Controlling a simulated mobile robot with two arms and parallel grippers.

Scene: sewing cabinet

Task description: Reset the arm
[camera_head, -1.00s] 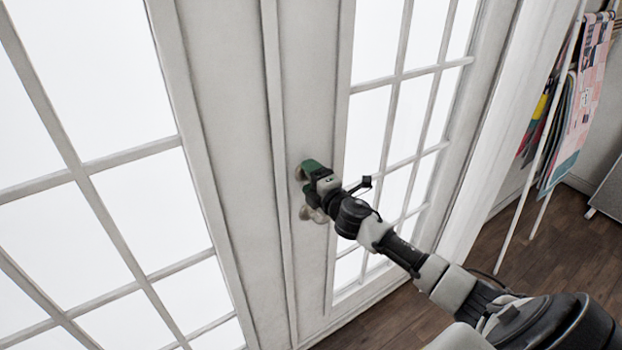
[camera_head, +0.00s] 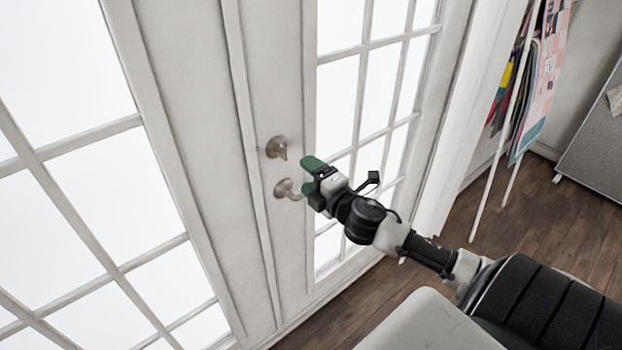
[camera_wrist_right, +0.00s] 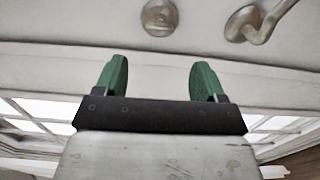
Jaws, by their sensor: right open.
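My right gripper (camera_head: 308,176) is in front of the white glazed door, just right of the metal door fittings. Its two green fingers are apart with nothing between them; they also show in the right wrist view (camera_wrist_right: 158,80). A round deadbolt knob (camera_head: 277,148) sits on the door stile, with a lever handle (camera_head: 284,188) below it. The gripper is close to the lever's end; in the head view I cannot tell the exact gap. In the right wrist view the deadbolt (camera_wrist_right: 159,17) and lever (camera_wrist_right: 247,22) lie beyond the fingertips, apart from them. My left gripper is out of view.
Double doors with bright panes (camera_head: 70,215) fill the left and middle. A white rack with hanging fabrics (camera_head: 530,85) stands at the right, beside a grey panel (camera_head: 595,140). The wooden floor (camera_head: 520,225) between is clear.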

